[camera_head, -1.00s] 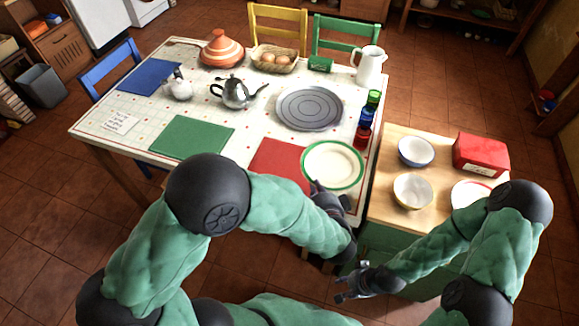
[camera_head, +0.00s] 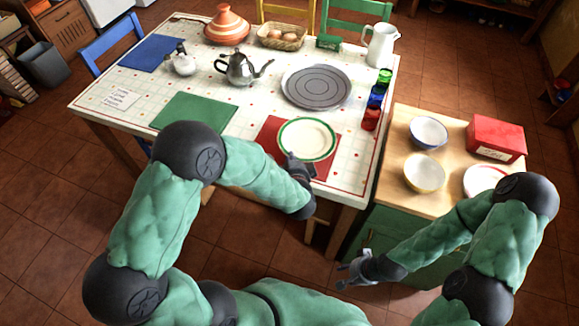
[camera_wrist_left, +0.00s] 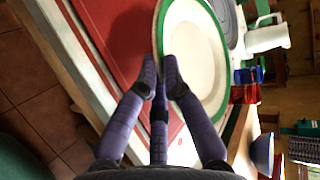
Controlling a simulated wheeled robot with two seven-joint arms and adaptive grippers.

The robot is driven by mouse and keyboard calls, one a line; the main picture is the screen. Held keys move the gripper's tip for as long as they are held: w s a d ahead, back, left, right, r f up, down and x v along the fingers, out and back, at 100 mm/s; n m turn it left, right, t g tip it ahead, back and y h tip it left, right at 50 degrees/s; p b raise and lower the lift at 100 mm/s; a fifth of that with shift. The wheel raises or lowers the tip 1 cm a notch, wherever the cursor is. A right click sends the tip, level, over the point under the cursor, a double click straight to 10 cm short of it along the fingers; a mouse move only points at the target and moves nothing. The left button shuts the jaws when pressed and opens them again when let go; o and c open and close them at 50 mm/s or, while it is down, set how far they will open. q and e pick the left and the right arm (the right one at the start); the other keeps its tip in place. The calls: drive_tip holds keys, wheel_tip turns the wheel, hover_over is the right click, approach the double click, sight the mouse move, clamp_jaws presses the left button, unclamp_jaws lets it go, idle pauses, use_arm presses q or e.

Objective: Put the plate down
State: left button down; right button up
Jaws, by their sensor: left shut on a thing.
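A cream plate with a green rim (camera_head: 306,139) is over the red placemat (camera_head: 268,130) at the table's near edge. My left gripper (camera_head: 297,162) is shut on the plate's near rim. In the left wrist view its fingers (camera_wrist_left: 160,82) pinch the plate's edge (camera_wrist_left: 193,60), with the red mat (camera_wrist_left: 110,35) beside and below. I cannot tell whether the plate touches the mat. My right gripper (camera_head: 350,270) hangs in front of the wooden side counter, with its fingers apart and empty.
A grey round trivet (camera_head: 317,87) lies behind the plate. Blue (camera_head: 377,97), red and green jars stand to its right. A green placemat (camera_head: 194,112) lies left. The side counter holds two bowls (camera_head: 429,133), a red box (camera_head: 496,138) and another plate (camera_head: 484,180).

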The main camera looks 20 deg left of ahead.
use_arm(q)
drive_tip(key=shift+w+a+f, duration=0.2)
drive_tip(key=shift+a+f, duration=0.1)
wheel_tip(320, 180, down, 3)
drive_tip(key=shift+f+b, duration=0.2)
drive_tip(key=shift+b, duration=0.75)
drive_tip(key=shift+r, duration=0.1)
drive_tip(key=shift+f+b, duration=0.3)
drive_tip(key=shift+b, duration=0.05)
drive_tip(key=shift+s+f, duration=0.1)
drive_tip(key=shift+f, duration=0.05)
